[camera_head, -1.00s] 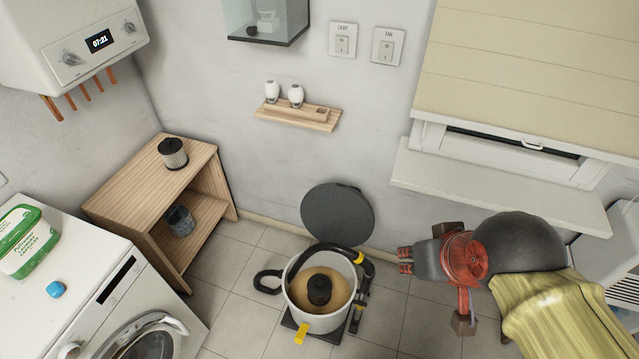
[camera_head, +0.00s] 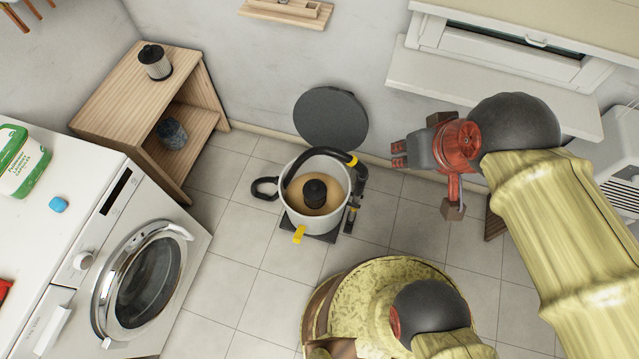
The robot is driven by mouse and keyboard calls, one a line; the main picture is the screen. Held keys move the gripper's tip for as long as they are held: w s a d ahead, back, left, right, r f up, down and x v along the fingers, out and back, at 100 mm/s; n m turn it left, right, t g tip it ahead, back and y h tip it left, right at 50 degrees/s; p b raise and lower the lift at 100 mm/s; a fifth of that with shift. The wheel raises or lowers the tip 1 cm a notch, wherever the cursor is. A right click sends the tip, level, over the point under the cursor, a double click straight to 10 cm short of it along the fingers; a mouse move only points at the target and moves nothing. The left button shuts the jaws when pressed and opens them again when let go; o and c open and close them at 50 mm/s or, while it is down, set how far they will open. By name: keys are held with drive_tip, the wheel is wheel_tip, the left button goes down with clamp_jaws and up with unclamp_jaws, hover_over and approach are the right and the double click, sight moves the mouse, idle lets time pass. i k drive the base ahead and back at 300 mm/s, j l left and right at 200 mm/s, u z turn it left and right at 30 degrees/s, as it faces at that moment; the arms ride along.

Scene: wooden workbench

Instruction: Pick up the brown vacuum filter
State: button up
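The vacuum (camera_head: 296,216) stands open on the floor, a round whitish drum with a black hose and a yellow latch. Inside it, a tan-brown round surface (camera_head: 332,202) surrounds a black knob (camera_head: 314,192); this looks like the brown filter, with its sides hidden by the drum. A pale pleated filter with a black top (camera_head: 156,64) stands on the wooden shelf. My gripper (camera_head: 398,154) is in the air to the right of the vacuum, apart from it, with its red-tipped fingers pointing left. Nothing is seen in it; its finger gap is too small to judge.
A dark round lid (camera_head: 331,119) leans by the wall behind the vacuum. The wooden shelf unit (camera_head: 112,85) and washing machine (camera_head: 75,250) stand at left. A window sill (camera_head: 480,95) juts out behind my arm. Floor tiles (camera_head: 235,270) in front of the vacuum are bare.

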sight(314, 190)
drive_tip(key=k+j+z, duration=0.1)
drive_tip(key=j+z, duration=0.2)
drive_tip(key=j, duration=0.15)
drive_tip(key=k+j+z, duration=0.15)
drive_tip(key=j+z, duration=0.2)
drive_tip(key=k+j+z, duration=0.45)
drive_tip(key=j+z, duration=0.2)
drive_tip(key=k+j, duration=0.05)
drive_tip(key=j, duration=0.05)
